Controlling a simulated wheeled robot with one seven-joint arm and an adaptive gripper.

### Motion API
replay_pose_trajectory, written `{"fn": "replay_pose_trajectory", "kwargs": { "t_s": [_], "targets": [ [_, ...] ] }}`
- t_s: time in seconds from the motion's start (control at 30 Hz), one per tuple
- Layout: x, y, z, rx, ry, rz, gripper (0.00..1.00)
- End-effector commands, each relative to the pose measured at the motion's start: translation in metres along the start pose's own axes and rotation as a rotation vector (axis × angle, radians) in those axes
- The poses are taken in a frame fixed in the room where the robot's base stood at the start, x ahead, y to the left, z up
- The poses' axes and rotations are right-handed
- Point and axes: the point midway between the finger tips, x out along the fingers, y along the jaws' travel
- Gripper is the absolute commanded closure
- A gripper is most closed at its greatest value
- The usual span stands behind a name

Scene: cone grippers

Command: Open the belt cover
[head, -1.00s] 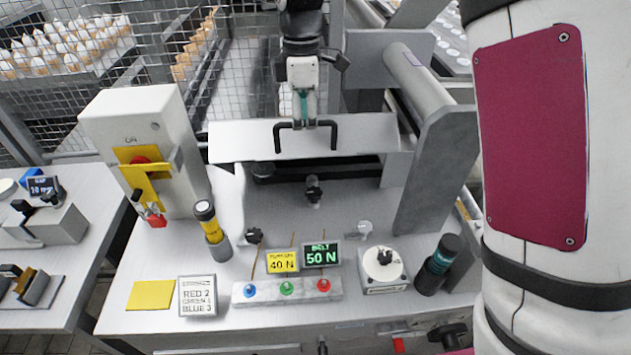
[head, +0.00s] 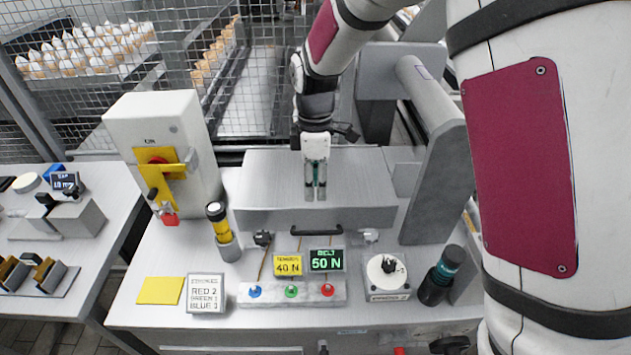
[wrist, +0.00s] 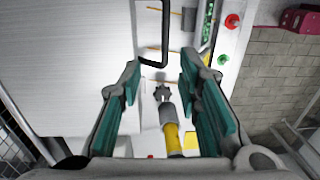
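The belt cover (head: 270,178) is a grey lid lying down over the machine, its broad top and front edge both showing. Its black bar handle (head: 303,231) is at the front. My gripper (head: 316,196) points down over the cover's top, behind the handle in the head view. In the wrist view my gripper (wrist: 160,75) has its green-padded fingers well apart, with nothing held. The handle (wrist: 155,45) shows beyond the fingertips, apart from them. The cover (wrist: 65,70) fills the left of that view. Whether the fingertips touch the cover is unclear.
A grey switch box with a yellow and red switch (head: 165,172) stands left. A grey side plate (head: 437,180) rises right.

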Motion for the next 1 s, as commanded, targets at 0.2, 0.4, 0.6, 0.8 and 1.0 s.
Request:
{"fn": "replay_pose_trajectory", "kwargs": {
  "t_s": [0.2, 0.4, 0.6, 0.8, 1.0],
  "targets": [
    [0.0, 0.0, 0.0, 0.0, 0.0, 0.0, 0.69],
    [-0.01, -0.002, 0.004, 0.027, 0.004, 0.011, 0.69],
    [-0.066, -0.026, 0.035, 0.237, 0.037, 0.081, 0.69],
    [-0.121, -0.07, 0.073, 0.519, 0.089, 0.162, 0.69],
    [-0.159, -0.121, 0.107, 0.797, 0.156, 0.237, 0.69]
  ]
}}
